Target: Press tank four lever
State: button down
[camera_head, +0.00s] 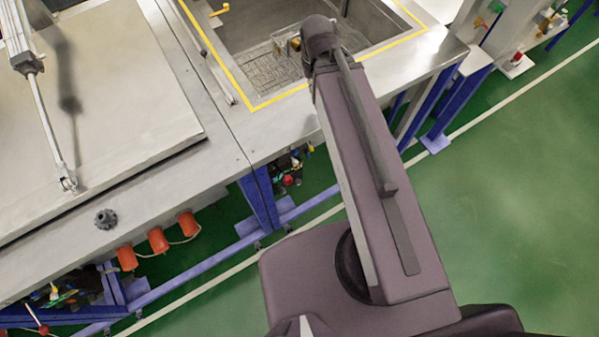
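An open steel tank (262,28) with a yellow border line sits at the top middle. A closed flat lid (110,90) with a pneumatic cylinder rod (47,125) covers the tank on the left. A thin rod with a red end (43,330) shows at the lower left, under the bench edge; I cannot tell if it is a lever. No tank number is readable, so I cannot tell which tank is four. My arm reaches up over the right side of the open tank. My gripper cannot be made out.
A dark knob (106,218) stands on the bench ledge. Orange-red boxes (158,240) hang along the front edge. Blue frame legs (262,200) stand below. A wire basket (285,48) is in the open tank. Green floor (510,200) at the right is clear.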

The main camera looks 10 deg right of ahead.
aim_at(287, 180)
jog(key=k, duration=2.15)
jog(key=u, duration=0.55)
jog(key=i, duration=1)
